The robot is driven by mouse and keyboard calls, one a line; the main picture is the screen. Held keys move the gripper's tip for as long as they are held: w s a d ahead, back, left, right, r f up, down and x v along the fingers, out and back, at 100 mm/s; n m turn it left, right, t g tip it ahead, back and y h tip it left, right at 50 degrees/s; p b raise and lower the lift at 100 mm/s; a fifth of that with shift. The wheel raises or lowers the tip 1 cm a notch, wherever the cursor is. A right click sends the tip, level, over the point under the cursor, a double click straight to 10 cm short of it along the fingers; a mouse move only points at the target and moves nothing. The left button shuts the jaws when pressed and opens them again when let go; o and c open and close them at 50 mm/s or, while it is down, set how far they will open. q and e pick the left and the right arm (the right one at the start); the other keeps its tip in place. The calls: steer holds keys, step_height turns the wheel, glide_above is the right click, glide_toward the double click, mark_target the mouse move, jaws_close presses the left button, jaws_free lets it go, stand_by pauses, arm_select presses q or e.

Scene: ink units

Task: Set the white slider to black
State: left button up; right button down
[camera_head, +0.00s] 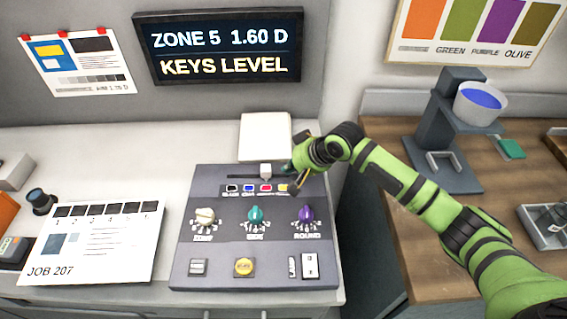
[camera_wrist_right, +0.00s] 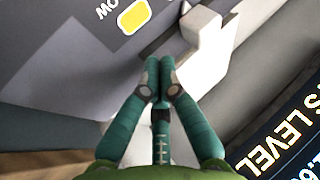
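The white slider (camera_head: 265,171) sits in a dark slot (camera_head: 240,176) at the top of the grey console (camera_head: 185,240). It stands above the red label (camera_head: 266,188), right of the black label (camera_head: 232,188) and the blue label (camera_head: 249,188). My right gripper (camera_head: 290,168) is just to the right of the slider. In the right wrist view the gripper (camera_wrist_right: 158,66) has its fingers together with nothing between them, close beside the white slider (camera_wrist_right: 205,40). I cannot tell whether they touch it. The yellow label (camera_wrist_right: 132,17) shows there too. My left gripper is out of view.
Three knobs, including a teal one (camera_head: 255,216), and several buttons and switches sit lower on the console. A white block (camera_head: 265,136) stands behind it. A job card (camera_head: 95,243) lies to the left. A grey stand (camera_head: 445,130) is on the wooden bench at right.

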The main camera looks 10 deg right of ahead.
steer(key=shift+w+a, duration=0.1)
steer(key=shift+a, duration=0.7)
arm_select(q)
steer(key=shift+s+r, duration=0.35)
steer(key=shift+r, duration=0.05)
arm_select(e)
steer(key=shift+a, duration=0.1)
steer(key=p, duration=0.1)
glide_toward(239, 173)
steer(key=x, duration=0.5)
steer(key=shift+w+a, duration=0.1)
steer(key=shift+a, duration=0.05)
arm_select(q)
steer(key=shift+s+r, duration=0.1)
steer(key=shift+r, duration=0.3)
